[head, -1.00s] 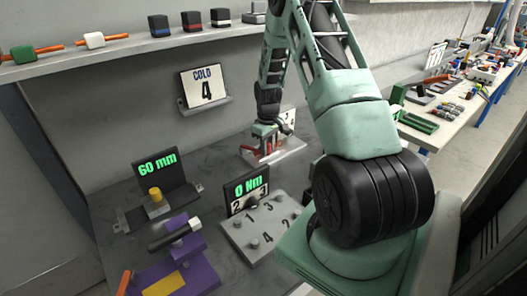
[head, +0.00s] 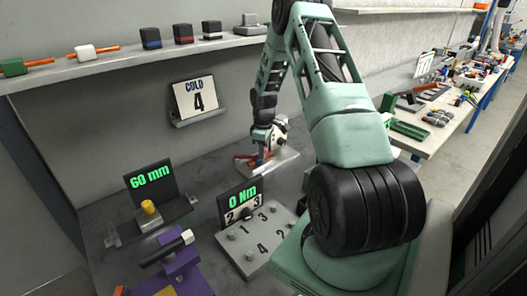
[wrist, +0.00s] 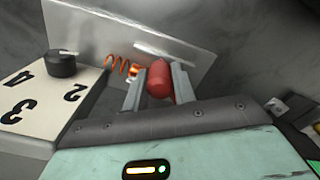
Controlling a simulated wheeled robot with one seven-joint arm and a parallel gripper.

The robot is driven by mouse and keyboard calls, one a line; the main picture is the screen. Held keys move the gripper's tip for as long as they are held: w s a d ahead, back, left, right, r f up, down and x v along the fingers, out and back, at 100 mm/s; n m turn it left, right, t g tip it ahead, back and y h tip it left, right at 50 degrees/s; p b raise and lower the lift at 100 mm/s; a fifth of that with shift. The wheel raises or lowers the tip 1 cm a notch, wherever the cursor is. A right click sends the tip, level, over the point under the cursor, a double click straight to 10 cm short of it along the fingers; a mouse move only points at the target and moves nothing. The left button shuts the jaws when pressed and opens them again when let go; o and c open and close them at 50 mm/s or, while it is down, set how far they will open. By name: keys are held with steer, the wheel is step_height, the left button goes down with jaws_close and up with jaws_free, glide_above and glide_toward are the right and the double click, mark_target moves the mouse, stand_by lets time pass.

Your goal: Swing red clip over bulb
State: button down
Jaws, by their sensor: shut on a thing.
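In the wrist view, a rounded red piece (wrist: 159,82), seemingly part of the red clip, sits between my two grey fingers. My gripper (wrist: 158,72) is shut on it. A copper-coloured coil (wrist: 120,66) lies just left of the fingers, in front of a pale grey plate (wrist: 190,62). In the head view my gripper (head: 264,142) is low over a pale stand (head: 285,160) at the back of the bench, with red parts (head: 244,161) showing beside it. I cannot make out the bulb.
A numbered white board with a black knob (wrist: 62,64) is close on the left in the wrist view. The head view shows a numbered peg panel (head: 262,238), a 60 mm display (head: 150,180), a purple fixture (head: 180,270) and a COLD 4 card (head: 195,98).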

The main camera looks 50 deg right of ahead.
steer(key=c, duration=1.1)
jaws_free()
steer(key=shift+c, duration=0.2)
step_height(320, 180, up, 18)
steer(key=b, duration=0.2)
steer(key=shift+f, duration=0.25)
steer(key=a+r+n, duration=0.2)
steer(key=a+r, duration=0.1)
steer(key=a, duration=3.1)
steer(key=s+a, duration=0.7)
steer(key=a, duration=0.3)
steer(key=s+a+f+n, duration=0.1)
steer(key=s+a, duration=0.3)
steer(key=s, duration=0.4)
steer(key=s+a+f, duration=0.1)
steer(key=s+a, duration=0.3)
steer(key=s, duration=0.5)
steer(key=shift+n+y, duration=0.3)
steer(key=shift+n, duration=0.1)
